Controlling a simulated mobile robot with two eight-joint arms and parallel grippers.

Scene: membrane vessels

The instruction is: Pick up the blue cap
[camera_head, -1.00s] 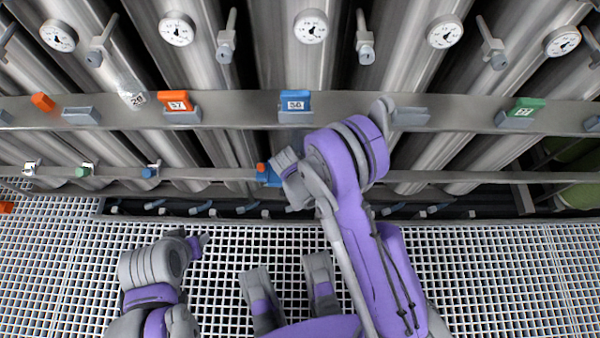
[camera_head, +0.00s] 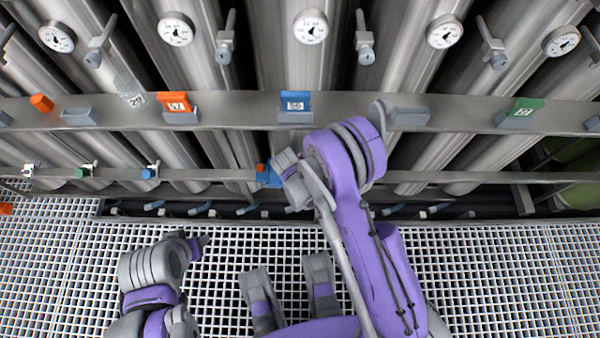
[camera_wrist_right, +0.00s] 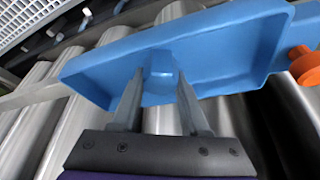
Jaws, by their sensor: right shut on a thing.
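The blue cap (camera_wrist_right: 161,70) is a small rounded block inside a wide blue tray-like holder (camera_wrist_right: 92,75) in the right wrist view. My right gripper (camera_wrist_right: 158,86) has its two grey fingers on either side of the cap, shut on it. In the head view the blue holder (camera_head: 268,178) shows at the lower rail, and my right gripper's end (camera_head: 285,165) is just right of it. The cap cannot be made out there. My left arm (camera_head: 150,275) is low at the left over the grating, away from the holder; its jaw state is unclear.
An orange knob (camera_wrist_right: 306,66) sits close to the holder's right end. Upright steel vessels (camera_head: 285,50) with gauges stand behind the upper rail (camera_head: 240,112), which bears coloured number tags. Several small caps line the lower rail at the left. The white floor grating (camera_head: 490,280) is open.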

